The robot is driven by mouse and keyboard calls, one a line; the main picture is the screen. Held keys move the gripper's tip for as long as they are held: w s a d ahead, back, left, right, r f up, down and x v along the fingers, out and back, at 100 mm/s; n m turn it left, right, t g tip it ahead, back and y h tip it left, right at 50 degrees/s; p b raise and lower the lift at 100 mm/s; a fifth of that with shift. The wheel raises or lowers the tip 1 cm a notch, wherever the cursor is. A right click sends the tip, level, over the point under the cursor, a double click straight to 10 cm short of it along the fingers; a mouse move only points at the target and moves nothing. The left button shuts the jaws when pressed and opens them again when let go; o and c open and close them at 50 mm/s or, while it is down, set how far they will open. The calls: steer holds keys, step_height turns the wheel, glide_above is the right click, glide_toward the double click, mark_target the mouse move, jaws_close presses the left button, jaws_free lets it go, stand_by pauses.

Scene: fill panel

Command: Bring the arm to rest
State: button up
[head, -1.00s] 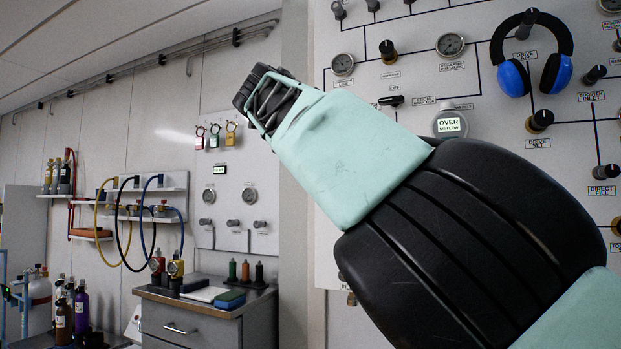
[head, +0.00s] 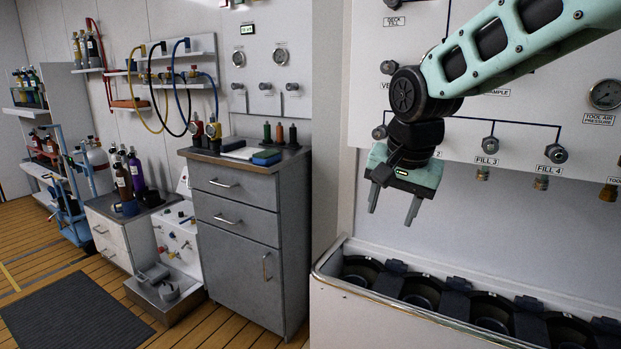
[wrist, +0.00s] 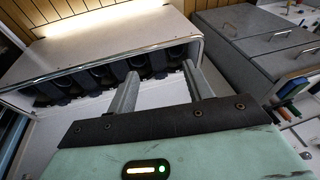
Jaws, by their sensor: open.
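My gripper (head: 393,208) hangs from my mint-green and black arm at the right of the head view, fingers pointing down. Its two grey fingers are spread apart with nothing between them. It is in the air in front of the white fill panel (head: 540,115), above and a little left of the trough of black holders. In the wrist view the open fingers (wrist: 160,85) point toward the trough (wrist: 110,45), apart from it.
The white trough (head: 330,287) with several black round holders runs along the panel's foot. A grey drawer cabinet (head: 237,235) stands left of it, with bottles and a blue block (head: 267,158) on top. Wooden floor and a dark mat (head: 75,312) lie at lower left.

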steer(key=s+f+n+g, duration=0.1)
steer(key=s+f+n, duration=0.3)
steer(key=s, duration=0.6)
steer(key=s+f+n+g, duration=0.1)
steer(key=s+f+n, duration=0.3)
steer(key=s, duration=0.5)
steer(key=s+f+n+g, duration=0.25)
steer(key=s+n, duration=0.25)
steer(key=s, duration=0.5)
step_height(320, 180, up, 14)
steer(key=p, duration=1.4)
steer(key=shift+r+t, duration=0.2)
steer(key=shift+t, duration=0.25)
step_height(320, 180, up, 5)
steer(key=p, duration=0.5)
steer(key=shift+f, duration=0.2)
steer(key=shift+d, duration=0.15)
